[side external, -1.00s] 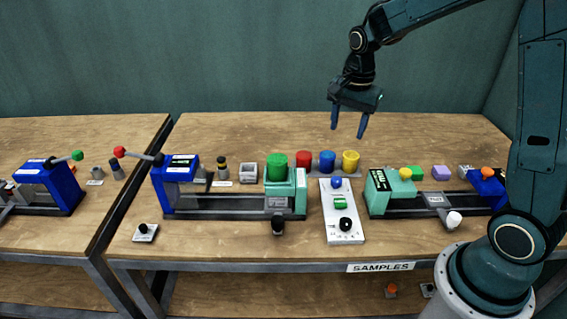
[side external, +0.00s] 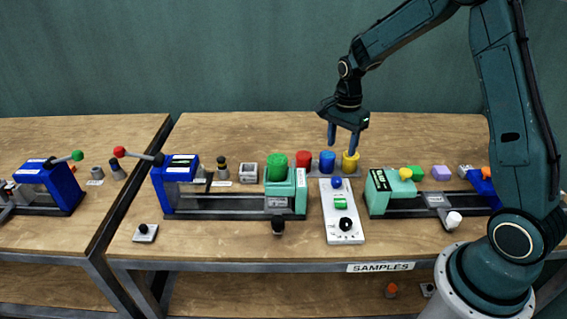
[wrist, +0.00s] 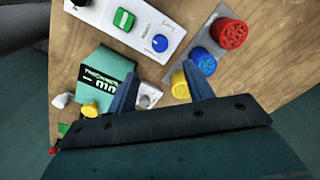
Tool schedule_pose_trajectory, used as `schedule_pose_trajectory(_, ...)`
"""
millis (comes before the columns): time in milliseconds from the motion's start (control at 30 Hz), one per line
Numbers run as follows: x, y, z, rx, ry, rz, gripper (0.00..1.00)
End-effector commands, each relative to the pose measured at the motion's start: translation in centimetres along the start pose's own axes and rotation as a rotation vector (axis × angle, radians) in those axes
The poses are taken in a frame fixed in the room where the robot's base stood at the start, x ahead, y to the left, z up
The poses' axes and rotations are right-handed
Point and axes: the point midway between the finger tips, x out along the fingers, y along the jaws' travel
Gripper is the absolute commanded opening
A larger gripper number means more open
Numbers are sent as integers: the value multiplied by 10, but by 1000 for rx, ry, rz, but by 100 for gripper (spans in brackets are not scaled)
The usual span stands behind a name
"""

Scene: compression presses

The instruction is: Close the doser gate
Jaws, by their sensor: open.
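No part is clearly marked as the doser gate, and I cannot tell which one it is. A teal unit with a green cylinder (side external: 278,167) on it stands at the right end of a blue press (side external: 175,170). A second teal unit (side external: 378,192) with a display stands right of the white panel; it also shows in the wrist view (wrist: 107,68), with a yellow knob (wrist: 90,109). My gripper (side external: 342,151) is open and empty, above the yellow cylinder and the back of the panel. In the wrist view its fingers (wrist: 158,72) point toward the gap between that teal unit and the yellow cylinder.
Red (side external: 303,159), blue (side external: 327,161) and yellow (side external: 350,163) cylinders stand in a row on a grey base. The white panel (side external: 352,236) carries a blue knob (side external: 337,182), a green switch (side external: 340,204) and a black knob (side external: 346,223). The table's back strip is clear.

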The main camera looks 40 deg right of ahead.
Motion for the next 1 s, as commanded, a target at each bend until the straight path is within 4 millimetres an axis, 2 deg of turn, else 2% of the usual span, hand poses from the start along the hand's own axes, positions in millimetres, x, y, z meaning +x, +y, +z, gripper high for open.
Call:
schedule_pose_trajectory(600, 91, 1, 0, -1, -1, 3, 52)
schedule_pose_trajectory(800, 110, 0, 0, -2, 0, 2, 52)
schedule_pose_trajectory(1000, 117, 0, 0, -2, 0, 0, 52)
